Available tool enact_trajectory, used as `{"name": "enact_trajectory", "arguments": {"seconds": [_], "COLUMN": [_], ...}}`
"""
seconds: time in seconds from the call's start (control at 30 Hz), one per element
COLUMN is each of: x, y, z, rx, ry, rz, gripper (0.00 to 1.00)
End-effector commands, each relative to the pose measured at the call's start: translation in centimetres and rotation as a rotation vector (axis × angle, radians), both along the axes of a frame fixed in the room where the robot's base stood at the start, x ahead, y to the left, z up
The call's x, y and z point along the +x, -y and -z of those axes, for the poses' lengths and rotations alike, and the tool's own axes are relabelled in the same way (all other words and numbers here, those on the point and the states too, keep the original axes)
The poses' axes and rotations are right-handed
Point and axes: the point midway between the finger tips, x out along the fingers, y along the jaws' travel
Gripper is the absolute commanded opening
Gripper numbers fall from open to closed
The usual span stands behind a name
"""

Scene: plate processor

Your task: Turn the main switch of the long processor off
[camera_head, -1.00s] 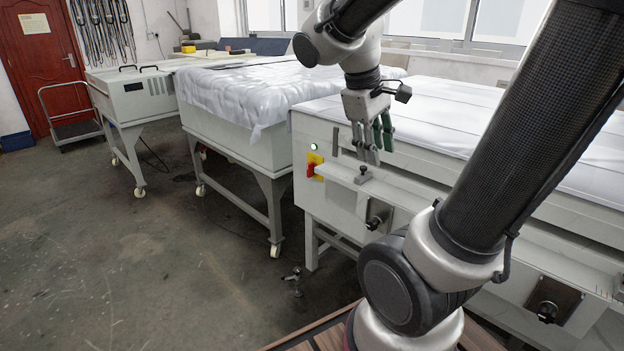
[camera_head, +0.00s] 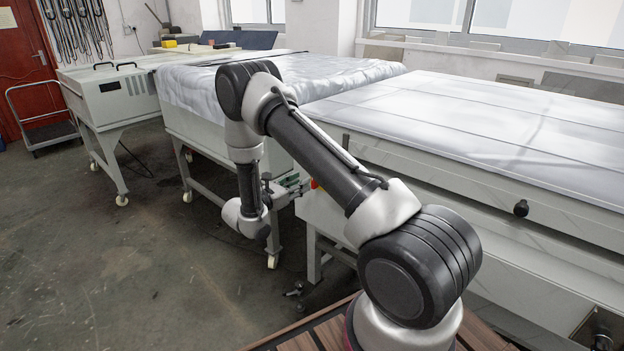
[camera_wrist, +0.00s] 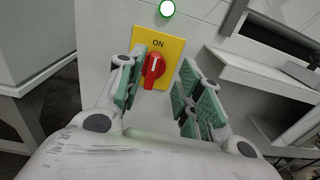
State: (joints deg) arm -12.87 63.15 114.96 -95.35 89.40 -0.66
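The main switch is a red rotary knob (camera_wrist: 152,70) on a yellow plate (camera_wrist: 172,48) marked ON, on the front of the long processor (camera_head: 400,172). The knob's light pointer is up, towards ON. In the head view only a sliver of the switch (camera_head: 314,184) shows beside my gripper (camera_head: 292,183). In the wrist view my gripper (camera_wrist: 164,82) is open, its green-padded fingers to the left and right of the knob. The knob looks closer to the left finger; I cannot tell whether they touch.
A green lamp (camera_wrist: 167,8) is lit above the switch. A ledge (camera_wrist: 262,77) juts from the processor's front right of my gripper. A cloth-covered table (camera_head: 185,90) stands to the left. The floor (camera_head: 110,260) in front is largely clear.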

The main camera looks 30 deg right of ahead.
Motion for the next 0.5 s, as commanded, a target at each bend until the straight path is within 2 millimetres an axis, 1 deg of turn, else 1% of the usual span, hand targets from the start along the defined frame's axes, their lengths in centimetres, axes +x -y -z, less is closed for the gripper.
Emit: {"name": "enact_trajectory", "arguments": {"seconds": [0.03,0.1,0.17,0.4,0.5], "x": [0.1,0.4,0.6,1.9,2.4], "y": [-0.2,0.0,0.6,4.5,5.7], "z": [0.8,1.3,1.4,1.3,1.3], "rx": [-0.008,-0.014,-0.015,-0.014,-0.014], "ry": [-0.011,-0.017,-0.019,-0.017,-0.017], "rz": [-0.016,-0.028,-0.030,-0.028,-0.028], "gripper": [0.36,0.36,0.36,0.36,0.36]}}
